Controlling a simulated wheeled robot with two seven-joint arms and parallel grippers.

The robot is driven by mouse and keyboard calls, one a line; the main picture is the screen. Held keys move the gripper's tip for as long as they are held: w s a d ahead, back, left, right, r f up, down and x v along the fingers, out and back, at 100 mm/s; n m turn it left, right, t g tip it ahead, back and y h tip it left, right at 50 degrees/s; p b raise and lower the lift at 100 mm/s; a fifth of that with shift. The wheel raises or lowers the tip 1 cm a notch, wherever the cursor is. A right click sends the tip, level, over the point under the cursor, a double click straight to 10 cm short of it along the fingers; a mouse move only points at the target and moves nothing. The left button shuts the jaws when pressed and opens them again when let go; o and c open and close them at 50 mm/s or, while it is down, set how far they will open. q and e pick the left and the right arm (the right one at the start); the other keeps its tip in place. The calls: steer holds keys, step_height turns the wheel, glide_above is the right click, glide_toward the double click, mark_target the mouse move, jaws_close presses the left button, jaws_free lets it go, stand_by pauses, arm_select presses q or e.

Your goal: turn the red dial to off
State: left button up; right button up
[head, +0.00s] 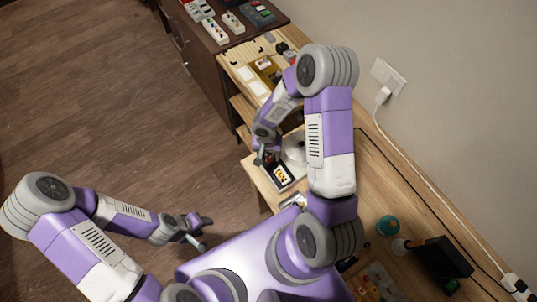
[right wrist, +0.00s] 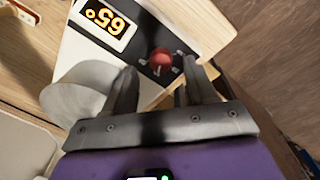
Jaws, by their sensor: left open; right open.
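In the head view my right gripper (head: 266,157) is over the device's panel (head: 282,175), and the dial is hard to make out there. My left gripper (head: 199,232) is open and empty, over the floor side, away from the device.
A round white part (head: 295,148) stands beside the panel. The wooden workbench (head: 375,180) runs along the wall, with a teal round object (head: 388,225) and a black box (head: 442,262) on it. A dark cabinet (head: 205,65) stands beyond. The floor (head: 90,90) at left is clear.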

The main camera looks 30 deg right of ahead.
mark_target(270, 159)
steer(key=shift+d+f, duration=0.1)
steer(key=shift+f, duration=1.2)
